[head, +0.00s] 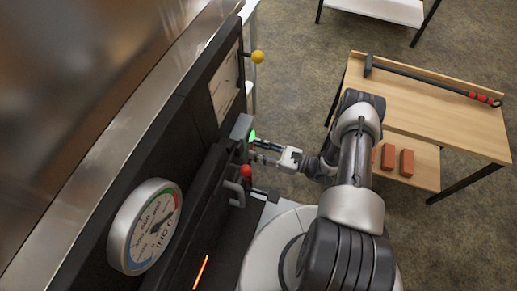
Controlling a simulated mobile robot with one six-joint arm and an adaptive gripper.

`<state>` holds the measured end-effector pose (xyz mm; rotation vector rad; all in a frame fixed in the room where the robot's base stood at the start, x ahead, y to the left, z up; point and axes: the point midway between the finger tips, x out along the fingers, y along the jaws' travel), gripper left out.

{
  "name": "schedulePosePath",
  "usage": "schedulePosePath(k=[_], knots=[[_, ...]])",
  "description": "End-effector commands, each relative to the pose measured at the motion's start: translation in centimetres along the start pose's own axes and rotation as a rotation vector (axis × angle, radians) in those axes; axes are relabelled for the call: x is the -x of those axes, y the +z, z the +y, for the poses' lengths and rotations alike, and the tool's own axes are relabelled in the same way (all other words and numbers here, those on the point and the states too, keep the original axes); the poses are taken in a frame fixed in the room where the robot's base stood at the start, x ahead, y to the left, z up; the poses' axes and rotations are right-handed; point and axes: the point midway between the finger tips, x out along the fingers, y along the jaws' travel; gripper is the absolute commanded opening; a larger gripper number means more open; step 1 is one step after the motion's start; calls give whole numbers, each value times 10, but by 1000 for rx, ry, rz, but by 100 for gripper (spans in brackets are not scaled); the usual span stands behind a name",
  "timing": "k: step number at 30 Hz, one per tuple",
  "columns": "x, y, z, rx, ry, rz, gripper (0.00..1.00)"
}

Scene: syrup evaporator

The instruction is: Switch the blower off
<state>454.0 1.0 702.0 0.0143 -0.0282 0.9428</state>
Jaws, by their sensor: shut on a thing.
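A grey switch box (238,127) with a lit green lamp (252,136) sticks out from the dark front of the evaporator; I take it to be the blower switch. My gripper (256,147) reaches in from the right, with its fingertips at the box's outer face, just below the green lamp. The jaws are shut on a small part there, seemingly the switch's control. The fingers hide that part, so its position cannot be told.
Close below my gripper are a red knob (246,171) and a grey door handle (235,192). A yellow-knobbed lever (257,57) sticks out farther up. A round gauge (146,227) is at lower left. A wooden table (440,105) with a poker (430,80) and bricks (406,163) stands right.

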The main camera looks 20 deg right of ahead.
Motion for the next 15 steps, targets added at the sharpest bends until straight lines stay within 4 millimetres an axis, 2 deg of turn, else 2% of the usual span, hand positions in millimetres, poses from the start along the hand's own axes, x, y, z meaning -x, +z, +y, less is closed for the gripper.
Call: schedulePosePath(k=[9, 15], knots=[[5, -8, 0, 1, -1, -200, 9], [6, -7, 0, 1, -1, -232, 9]])
